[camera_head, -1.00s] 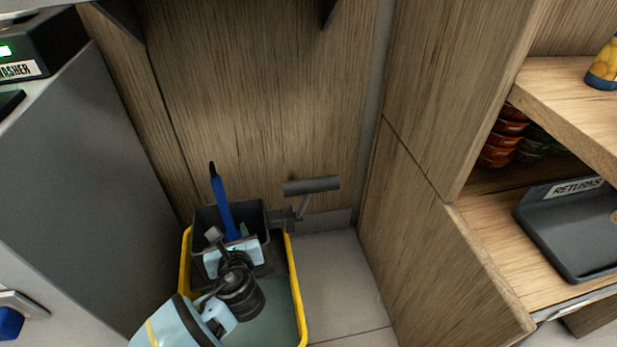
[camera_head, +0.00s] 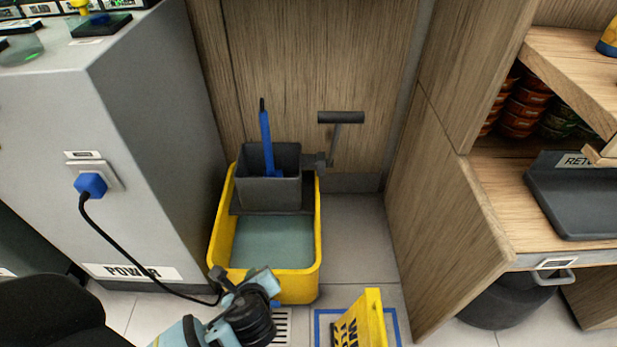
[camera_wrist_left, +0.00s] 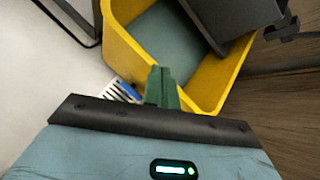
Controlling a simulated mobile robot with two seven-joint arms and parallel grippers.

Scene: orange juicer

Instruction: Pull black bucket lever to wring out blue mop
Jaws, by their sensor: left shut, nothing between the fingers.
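The blue mop (camera_head: 267,140) stands upright in the dark grey wringer (camera_head: 268,190) at the back of the yellow bucket (camera_head: 296,284). The black lever (camera_head: 341,118) rises from the wringer's right side and ends in a horizontal handle. My left gripper (camera_head: 274,290) is at the bucket's front, clear of the mop and lever. In the left wrist view its green fingers (camera_wrist_left: 161,88) are together and empty, by the bucket's yellow rim (camera_wrist_left: 130,55). The lever's handle is out of the left wrist view. My right gripper does not show.
A grey cabinet with a power plug (camera_head: 91,184) and black cord stands left of the bucket. A yellow floor sign (camera_head: 363,325) stands at front right. An open wooden door (camera_head: 440,240) is on the right. Floor tiles between bucket and door are clear.

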